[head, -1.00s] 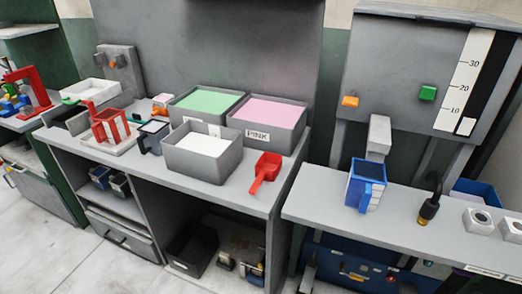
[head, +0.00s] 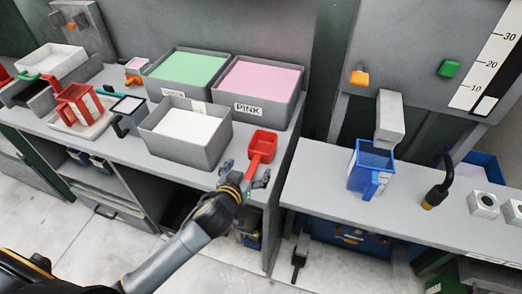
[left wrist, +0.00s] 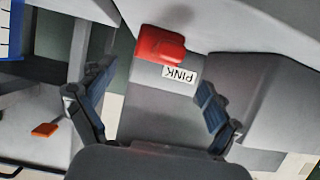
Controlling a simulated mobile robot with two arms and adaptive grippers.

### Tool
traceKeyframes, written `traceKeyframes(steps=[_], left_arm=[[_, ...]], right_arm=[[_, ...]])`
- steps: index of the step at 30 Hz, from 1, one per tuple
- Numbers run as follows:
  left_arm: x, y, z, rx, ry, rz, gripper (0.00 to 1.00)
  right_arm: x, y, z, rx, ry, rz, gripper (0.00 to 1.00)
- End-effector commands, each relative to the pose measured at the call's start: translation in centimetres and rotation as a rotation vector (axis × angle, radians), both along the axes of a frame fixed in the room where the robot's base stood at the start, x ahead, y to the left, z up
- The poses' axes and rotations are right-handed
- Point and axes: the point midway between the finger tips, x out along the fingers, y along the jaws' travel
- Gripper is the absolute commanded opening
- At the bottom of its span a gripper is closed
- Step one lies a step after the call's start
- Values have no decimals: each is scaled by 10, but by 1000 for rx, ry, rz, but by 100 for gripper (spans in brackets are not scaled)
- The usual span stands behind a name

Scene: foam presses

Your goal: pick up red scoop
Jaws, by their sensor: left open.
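The red scoop (head: 262,143) lies on the grey bench near its right front edge, its cup toward the back and its handle toward me. My left gripper (head: 245,174) is open at the handle end, one finger on each side of the handle in the head view. Contact cannot be told. In the left wrist view the red scoop (left wrist: 160,46) shows ahead, beyond and between the spread fingers of my left gripper (left wrist: 155,78). My right gripper is in neither view.
A grey bin with white contents (head: 220,148) stands just left of the scoop. The PINK bin (head: 270,111) and green-filled bin (head: 150,87) stand behind. A gap separates this bench from the right bench (head: 315,195), which holds a blue jug (head: 368,172).

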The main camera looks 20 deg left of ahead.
Motion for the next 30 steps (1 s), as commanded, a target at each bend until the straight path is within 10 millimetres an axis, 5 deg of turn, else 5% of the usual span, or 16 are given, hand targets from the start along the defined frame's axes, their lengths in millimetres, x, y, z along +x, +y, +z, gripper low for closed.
traceKeyframes(steps=[21,30], left_arm=[[64,-5,-28,1,1,-1,91],[69,-5,-32,-1,1,-2,91]], right_arm=[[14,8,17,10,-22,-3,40],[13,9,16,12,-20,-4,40]])
